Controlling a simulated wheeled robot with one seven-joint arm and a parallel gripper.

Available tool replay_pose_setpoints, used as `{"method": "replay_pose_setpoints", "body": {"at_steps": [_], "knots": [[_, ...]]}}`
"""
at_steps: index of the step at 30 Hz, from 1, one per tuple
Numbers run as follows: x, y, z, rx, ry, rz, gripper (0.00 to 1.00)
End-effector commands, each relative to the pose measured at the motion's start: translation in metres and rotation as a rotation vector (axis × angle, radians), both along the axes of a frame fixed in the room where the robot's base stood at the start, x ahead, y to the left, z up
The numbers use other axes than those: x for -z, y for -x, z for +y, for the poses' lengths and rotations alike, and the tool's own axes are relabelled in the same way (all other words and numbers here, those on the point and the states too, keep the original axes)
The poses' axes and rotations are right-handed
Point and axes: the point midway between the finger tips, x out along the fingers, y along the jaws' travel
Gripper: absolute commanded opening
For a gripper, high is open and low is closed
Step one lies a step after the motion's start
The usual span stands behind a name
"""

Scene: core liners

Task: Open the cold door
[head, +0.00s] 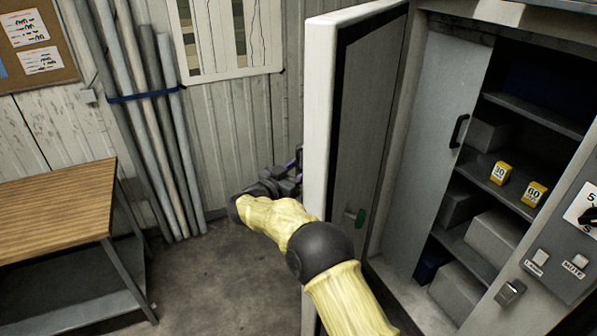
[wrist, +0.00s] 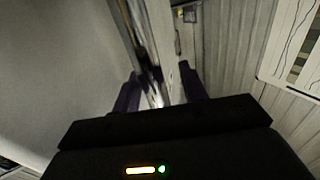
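The cold door (head: 320,95) is a thick pale door with a black seal. Inside the cabinet, a grey inner panel (head: 435,150) with a black handle (head: 459,130) covers the left part.
Cabinet shelves on the right hold grey boxes (head: 495,238) and two yellow blocks (head: 501,173) marked 30 and 60. A control panel (head: 560,240) is at the right. A wooden bench (head: 60,210) and strapped pipes (head: 160,120) stand left. The floor (head: 230,270) between is clear.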

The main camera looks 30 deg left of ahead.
Motion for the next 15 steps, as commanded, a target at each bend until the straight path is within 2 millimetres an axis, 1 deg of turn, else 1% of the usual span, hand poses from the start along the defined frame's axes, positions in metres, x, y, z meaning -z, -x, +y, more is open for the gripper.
{"method": "replay_pose_setpoints", "body": {"at_steps": [15], "knots": [[0.0027, 0.0016, 0.0013, -0.003, 0.001, 0.004, 0.43]]}}
